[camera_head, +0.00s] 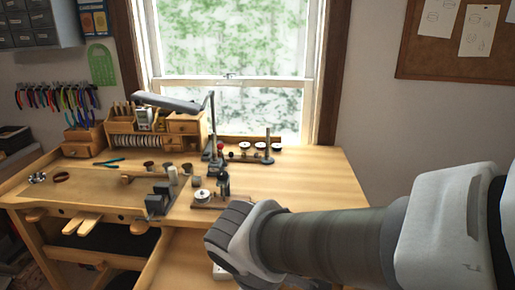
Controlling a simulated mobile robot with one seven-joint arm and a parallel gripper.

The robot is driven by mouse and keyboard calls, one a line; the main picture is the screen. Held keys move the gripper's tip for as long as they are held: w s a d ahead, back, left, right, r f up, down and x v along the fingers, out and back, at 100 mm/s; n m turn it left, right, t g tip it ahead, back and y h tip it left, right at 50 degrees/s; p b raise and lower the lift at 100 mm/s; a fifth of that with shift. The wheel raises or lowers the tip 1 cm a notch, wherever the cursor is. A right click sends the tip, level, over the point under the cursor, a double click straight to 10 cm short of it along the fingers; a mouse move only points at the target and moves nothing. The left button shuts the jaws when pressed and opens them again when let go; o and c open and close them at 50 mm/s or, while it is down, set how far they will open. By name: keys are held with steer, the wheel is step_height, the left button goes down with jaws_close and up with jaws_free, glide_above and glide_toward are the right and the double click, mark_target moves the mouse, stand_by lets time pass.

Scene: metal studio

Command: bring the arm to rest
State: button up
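My arm comes in from the right edge of the head view and reaches left, with its grey-white links in front of the bench's right part. My gripper is not clearly seen; the arm's visible end is a rounded white and dark grey joint over the front of the wooden workbench (300,178). Whatever lies beyond that joint is hidden or out of view, so its fingers do not show.
A desk lamp (168,102) stands over a wooden organiser (183,127). A small vise (159,198) and several small tools lie on the bench's left and middle. Pliers hang on the left wall. The bench top's right part is clear. A window is behind.

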steer(key=s+d+r+m+t+y+p, duration=0.1)
steer(key=s+d+r+m+t+y, duration=0.1)
steer(key=d+r+m, duration=0.8)
steer(key=shift+s+d+m+y, duration=0.4)
steer(key=shift+d+m, duration=0.1)
steer(key=shift+m, duration=0.2)
steer(key=shift+f, duration=0.1)
